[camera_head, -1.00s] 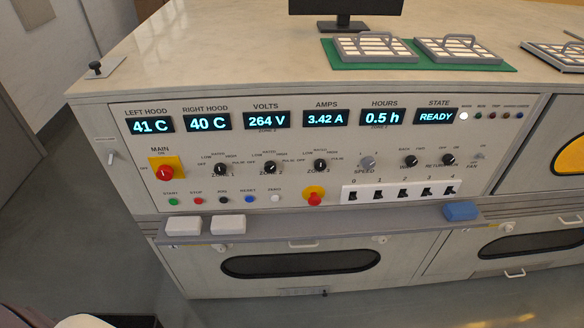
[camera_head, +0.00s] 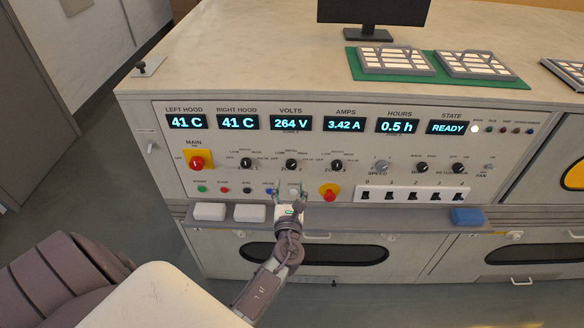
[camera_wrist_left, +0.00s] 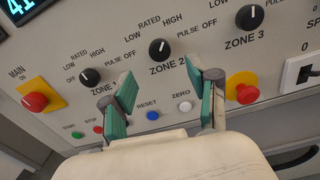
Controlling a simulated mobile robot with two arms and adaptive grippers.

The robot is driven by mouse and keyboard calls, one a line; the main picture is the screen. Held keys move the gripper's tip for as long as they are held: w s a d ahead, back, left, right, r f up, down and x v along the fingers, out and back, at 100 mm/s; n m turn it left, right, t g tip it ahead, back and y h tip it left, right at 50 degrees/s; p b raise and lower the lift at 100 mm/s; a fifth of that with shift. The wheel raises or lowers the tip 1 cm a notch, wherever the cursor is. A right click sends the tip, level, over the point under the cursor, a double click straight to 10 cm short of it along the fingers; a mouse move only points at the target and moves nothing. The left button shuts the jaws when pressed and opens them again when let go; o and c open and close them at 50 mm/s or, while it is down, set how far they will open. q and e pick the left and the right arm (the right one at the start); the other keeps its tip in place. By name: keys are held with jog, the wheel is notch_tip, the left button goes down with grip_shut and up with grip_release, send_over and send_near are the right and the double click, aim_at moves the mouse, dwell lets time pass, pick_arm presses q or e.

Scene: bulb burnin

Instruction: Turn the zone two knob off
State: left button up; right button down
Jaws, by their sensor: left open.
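The zone two knob (camera_wrist_left: 159,47) is black with a white pointer line, on the panel between the zone one knob (camera_wrist_left: 90,76) and the zone three knob (camera_wrist_left: 249,17). Its pointer tilts slightly right of straight up, near the rated mark in the left wrist view. In the head view the zone two knob (camera_head: 292,165) sits in the middle of the knob row. My left gripper (camera_head: 290,197) is open and empty, just below that knob. In the left wrist view its green-padded fingers (camera_wrist_left: 165,92) point up, spread to either side below the knob, not touching it. My right gripper is not in view.
A red main switch on a yellow plate (camera_head: 197,162) is at the left. A red emergency button (camera_head: 328,194) is right of my left gripper. Small push buttons, including a blue one (camera_wrist_left: 152,115) and a white one (camera_wrist_left: 184,107), lie near the fingers. A ledge (camera_head: 360,217) runs below the panel.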

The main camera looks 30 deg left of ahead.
aim_at(291, 168)
pick_arm(q)
jog(key=x, duration=0.7)
jog(key=shift+w+a, duration=0.1)
jog(key=shift+w, duration=0.1)
grip_shut()
